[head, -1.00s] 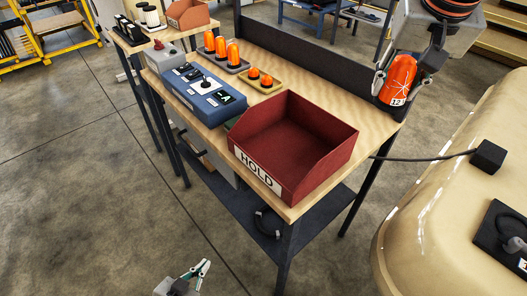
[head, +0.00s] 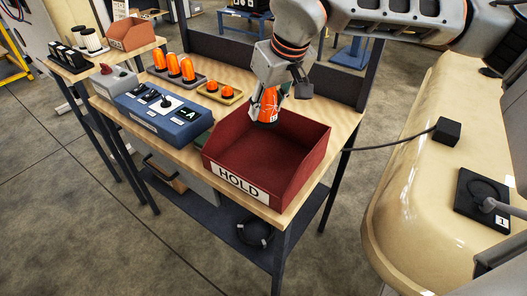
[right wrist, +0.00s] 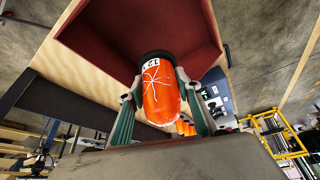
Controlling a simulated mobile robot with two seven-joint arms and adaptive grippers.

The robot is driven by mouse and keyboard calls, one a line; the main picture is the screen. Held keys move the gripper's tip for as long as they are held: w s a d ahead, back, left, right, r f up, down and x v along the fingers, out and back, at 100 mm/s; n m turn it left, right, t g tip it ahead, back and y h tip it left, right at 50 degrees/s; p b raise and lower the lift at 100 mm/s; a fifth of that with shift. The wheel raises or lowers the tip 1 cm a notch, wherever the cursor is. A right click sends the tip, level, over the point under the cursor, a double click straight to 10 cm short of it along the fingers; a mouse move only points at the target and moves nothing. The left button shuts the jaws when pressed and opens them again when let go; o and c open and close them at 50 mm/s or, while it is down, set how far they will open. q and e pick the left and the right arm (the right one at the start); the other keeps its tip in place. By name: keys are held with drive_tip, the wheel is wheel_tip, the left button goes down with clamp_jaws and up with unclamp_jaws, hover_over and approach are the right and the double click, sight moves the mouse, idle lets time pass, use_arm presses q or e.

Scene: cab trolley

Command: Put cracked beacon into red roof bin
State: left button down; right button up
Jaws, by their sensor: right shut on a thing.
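The cracked beacon (head: 266,107) is orange with a dark base and hangs over the back left part of the red bin (head: 307,160), which carries a HOLD label. In the right wrist view the beacon (right wrist: 161,98) shows white crack lines and a number label. My right gripper (head: 279,92) is shut on it from above; both fingers show at its sides in the right wrist view (right wrist: 160,92). The red bin (right wrist: 90,32) looks empty in the head view. The beacon's base is near the back wall's height; I cannot tell whether it touches. My left gripper is not in view.
A blue control box (head: 165,112) stands at the bench's left. The tan cab roof (head: 420,190) is at right.

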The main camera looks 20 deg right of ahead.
wheel_tip(320, 180, down, 14)
drive_tip(key=shift+r+b, duration=0.15)
drive_tip(key=shift+b, duration=0.3)
drive_tip(key=o, duration=0.9)
drive_tip(key=shift+f, duration=0.2)
drive_tip(key=shift+c, duration=0.2)
drive_tip(key=o, duration=0.3)
drive_tip(key=shift+o, duration=0.2)
drive_tip(key=shift+r, duration=0.1)
drive_tip(key=shift+r, duration=0.3)
drive_tip(key=p+v, duration=0.1)
drive_tip(key=v, duration=1)
drive_tip(key=shift+s+r, duration=0.25)
drive_tip(key=shift+s, duration=0.05)
